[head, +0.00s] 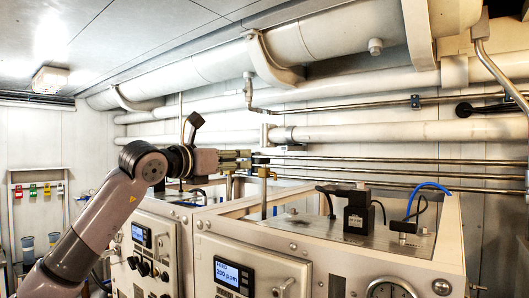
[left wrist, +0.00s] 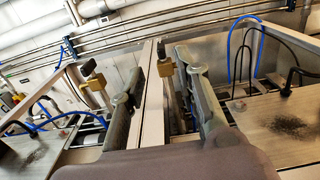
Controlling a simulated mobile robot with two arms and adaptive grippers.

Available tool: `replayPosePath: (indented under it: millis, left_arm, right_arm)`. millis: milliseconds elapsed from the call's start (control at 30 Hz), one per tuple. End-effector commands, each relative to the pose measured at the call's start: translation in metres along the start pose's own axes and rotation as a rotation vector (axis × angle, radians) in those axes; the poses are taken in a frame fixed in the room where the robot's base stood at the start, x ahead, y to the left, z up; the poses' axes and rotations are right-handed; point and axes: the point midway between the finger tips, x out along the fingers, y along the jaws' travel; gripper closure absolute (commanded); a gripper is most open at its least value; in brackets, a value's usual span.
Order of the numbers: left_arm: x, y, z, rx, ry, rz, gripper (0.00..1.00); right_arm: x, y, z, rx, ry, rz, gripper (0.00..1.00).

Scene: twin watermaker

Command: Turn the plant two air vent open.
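My left gripper (head: 248,159) reaches in from the left above the white cabinets, pointing right. In the left wrist view its two fingers (left wrist: 160,68) stand apart, so it is open. A small brass vent fitting with a dark handle (left wrist: 165,66) shows in the gap between the fingertips; I cannot tell whether they touch it. The fitting also shows in the head view (head: 263,172), just below and beyond the fingertips. A similar brass fitting (left wrist: 97,83) stands outside the fingers at the left. No label shows which fitting is plant two's. My right gripper is out of view.
The nearer cabinet (head: 330,255) has a display reading 200 ppm, a black solenoid block (head: 358,214) and a blue hose (head: 425,186) on top. Another cabinet (head: 150,240) stands left. Steel pipes (head: 400,170) run along the wall behind the gripper.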

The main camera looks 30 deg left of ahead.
Motion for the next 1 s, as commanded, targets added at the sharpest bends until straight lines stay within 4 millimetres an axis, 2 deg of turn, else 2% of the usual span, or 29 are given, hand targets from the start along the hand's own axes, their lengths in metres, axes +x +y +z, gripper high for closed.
replayPosePath:
  millis: [33,267,500,700,933,1000]
  left_arm:
    - [0.013,-0.001,0.004,-0.002,0.003,-0.002,0.70]
    - [0.062,0.000,0.005,-0.003,0.003,-0.001,0.70]
    - [0.099,0.000,0.003,-0.003,0.001,-0.001,0.70]
    - [0.110,0.000,0.000,0.000,0.000,0.000,0.70]
    - [0.111,0.000,0.000,0.000,0.000,0.000,0.70]
    - [0.111,0.000,0.000,0.000,0.000,0.000,0.73]
  right_arm:
    - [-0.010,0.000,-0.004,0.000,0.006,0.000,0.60]
    - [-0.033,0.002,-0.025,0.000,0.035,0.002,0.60]
    - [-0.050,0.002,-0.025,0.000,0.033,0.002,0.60]
    - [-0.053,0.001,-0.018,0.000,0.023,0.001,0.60]
    - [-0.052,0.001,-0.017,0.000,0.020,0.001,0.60]
    - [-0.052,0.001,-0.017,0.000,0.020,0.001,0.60]
